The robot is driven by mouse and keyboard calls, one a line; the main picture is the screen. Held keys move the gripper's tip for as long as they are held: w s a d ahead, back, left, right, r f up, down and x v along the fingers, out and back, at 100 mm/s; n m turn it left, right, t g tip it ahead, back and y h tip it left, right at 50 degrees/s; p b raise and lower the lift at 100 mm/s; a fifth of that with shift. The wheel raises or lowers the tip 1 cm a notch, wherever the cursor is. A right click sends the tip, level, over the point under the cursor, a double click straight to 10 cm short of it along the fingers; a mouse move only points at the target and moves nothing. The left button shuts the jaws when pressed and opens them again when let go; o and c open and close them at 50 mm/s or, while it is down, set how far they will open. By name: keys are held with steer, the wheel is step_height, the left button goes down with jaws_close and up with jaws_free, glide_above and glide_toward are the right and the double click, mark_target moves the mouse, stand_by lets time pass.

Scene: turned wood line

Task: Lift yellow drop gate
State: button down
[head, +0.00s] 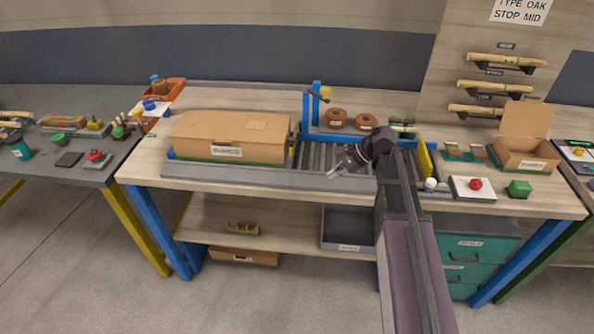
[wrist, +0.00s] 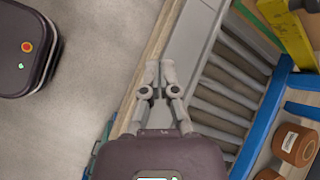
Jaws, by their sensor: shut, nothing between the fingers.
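The yellow drop gate (head: 426,160) is an upright yellow plate across the right end of the roller conveyor (head: 310,157). In the wrist view my gripper (wrist: 160,68) points along the conveyor's grey side rail (wrist: 190,52). My arm hides part of the conveyor in the head view.
A large cardboard box (head: 225,137) stands on the conveyor's left part. A blue post frame (head: 307,108) and brown tape rolls (head: 366,121) are behind the rollers. A red button box (head: 473,187), a green block (head: 519,188) and an open carton (head: 525,153) stand right of the gate.

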steer(key=w+a+m+y+b, duration=0.1)
steer(key=w+m+b, duration=0.1)
steer(key=w, duration=0.1)
steer(key=w+a+m+y+b, duration=0.1)
steer(key=w+m+y+b, duration=0.1)
steer(key=w+a+f+m+y+b, duration=0.1)
steer(key=w+m, duration=0.1)
steer(key=w, duration=0.1)
steer(key=shift+w+y+b, duration=0.35)
steer(key=shift+y+b, duration=0.05)
steer(key=shift+w+a+r+m+y+b, duration=0.1)
steer(key=shift+w+r+m+y+b, duration=0.35)
steer(key=shift+m, duration=0.45)
steer(key=shift+w, duration=0.1)
steer(key=shift+b+x, duration=1.5)
steer(key=shift+x, duration=3.55)
